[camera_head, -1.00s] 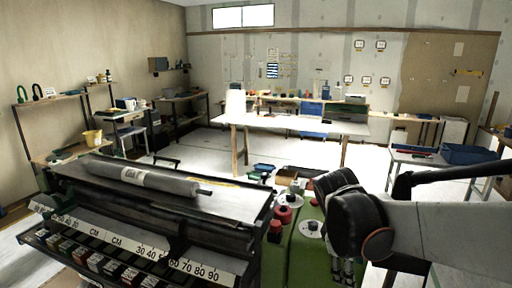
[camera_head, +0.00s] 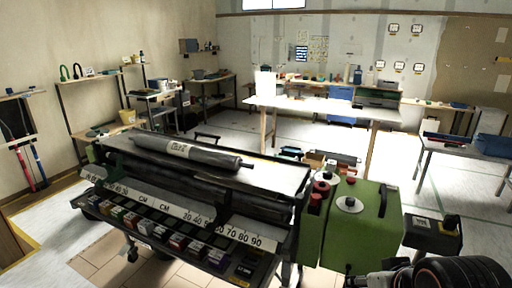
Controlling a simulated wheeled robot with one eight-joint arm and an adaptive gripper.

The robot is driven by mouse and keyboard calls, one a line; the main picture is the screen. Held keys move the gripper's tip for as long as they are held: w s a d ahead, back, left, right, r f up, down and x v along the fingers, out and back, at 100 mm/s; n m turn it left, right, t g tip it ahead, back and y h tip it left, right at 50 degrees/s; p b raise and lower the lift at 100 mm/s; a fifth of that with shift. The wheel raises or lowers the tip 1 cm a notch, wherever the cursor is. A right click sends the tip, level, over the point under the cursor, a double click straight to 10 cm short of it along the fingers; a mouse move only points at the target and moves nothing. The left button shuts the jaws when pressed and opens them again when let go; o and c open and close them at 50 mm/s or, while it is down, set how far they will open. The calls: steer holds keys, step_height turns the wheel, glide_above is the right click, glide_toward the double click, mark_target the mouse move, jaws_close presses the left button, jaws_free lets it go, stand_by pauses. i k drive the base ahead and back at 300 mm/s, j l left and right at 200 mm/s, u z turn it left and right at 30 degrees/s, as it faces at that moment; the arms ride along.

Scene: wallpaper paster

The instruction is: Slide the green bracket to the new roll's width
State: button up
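The pasting machine (camera_head: 262,178) stands in front of me, with a grey roll (camera_head: 205,156) with a white label lying across its top. A white centimetre scale (camera_head: 180,212) runs along its front edge, with numbers up to 90 toward the right. A small green part (camera_head: 92,154) shows at the machine's left end and may be the green bracket; it is too small to be sure. A large green housing (camera_head: 362,222) with red and white knobs is at the right end. My gripper (camera_head: 362,282) is at the bottom right, cut off by the frame edge, apart from the scale and right of it.
A row of small coloured boxes (camera_head: 150,226) lies in the tray below the scale. A dark box (camera_head: 432,236) sticks out right of the green housing. A white table (camera_head: 330,106) and a side table (camera_head: 462,150) stand behind, with open floor between.

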mark_target(117, 174)
steer(key=u, duration=1.5)
steer(key=i+z, duration=0.35)
steer(key=i, duration=0.85)
steer(key=j, duration=0.15)
steer(key=l, duration=0.15)
steer(key=i+z, duration=0.05)
